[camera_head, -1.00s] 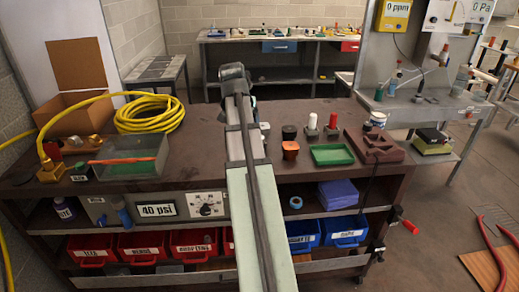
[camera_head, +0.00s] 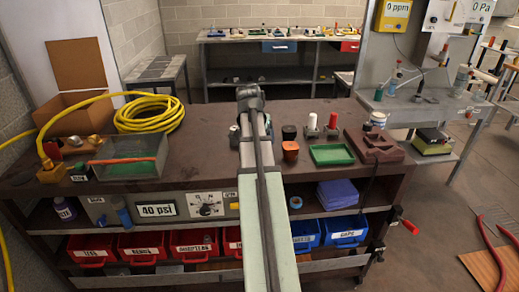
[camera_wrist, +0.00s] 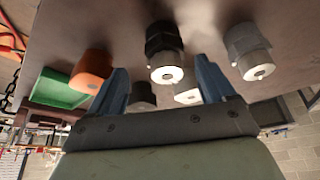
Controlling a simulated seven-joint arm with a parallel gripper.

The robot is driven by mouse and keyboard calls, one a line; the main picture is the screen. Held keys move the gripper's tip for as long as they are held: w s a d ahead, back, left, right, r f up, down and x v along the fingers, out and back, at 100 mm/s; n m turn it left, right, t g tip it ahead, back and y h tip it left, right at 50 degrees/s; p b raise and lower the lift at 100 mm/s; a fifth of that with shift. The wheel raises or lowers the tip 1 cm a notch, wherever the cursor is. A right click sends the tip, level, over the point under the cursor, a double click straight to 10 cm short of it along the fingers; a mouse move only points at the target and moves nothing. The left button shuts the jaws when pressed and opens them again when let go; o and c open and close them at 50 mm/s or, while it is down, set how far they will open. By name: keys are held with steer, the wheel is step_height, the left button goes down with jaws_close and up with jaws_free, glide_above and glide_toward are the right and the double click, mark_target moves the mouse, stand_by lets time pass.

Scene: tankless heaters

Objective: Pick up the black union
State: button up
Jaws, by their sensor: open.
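The black union (camera_wrist: 163,40) shows in the wrist view as a dark ribbed fitting with a pale, hollow end (camera_wrist: 167,74). It stands on the brown bench top, which fills the upper part of that view. My gripper (camera_wrist: 162,66) is open, with its two blue fingers apart. The union appears in line with the gap between them, beyond the fingertips, and nothing is held. Whether the fingers touch it cannot be told. In the head view my arm hides the union and the gripper's fingers.
A grey union (camera_wrist: 247,50) stands beside the black one. An orange piece (camera_wrist: 92,70) and a green tray (camera_wrist: 62,88) are on the other side. In the head view, a black cup (camera_head: 289,132) and red and white bottles (camera_head: 333,121) stand right of my arm. A yellow hose (camera_head: 150,114) lies left.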

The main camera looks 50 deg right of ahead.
steer(key=shift+w+a+x, duration=0.1)
steer(key=shift+w+x, duration=0.05)
steer(key=shift+x, duration=1.25)
steer(key=shift+w+a+x, duration=0.1)
steer(key=shift+a+x, duration=0.05)
steer(key=shift+x, duration=1.25)
steer(key=shift+c, duration=0.5)
steer(key=c, duration=1.4)
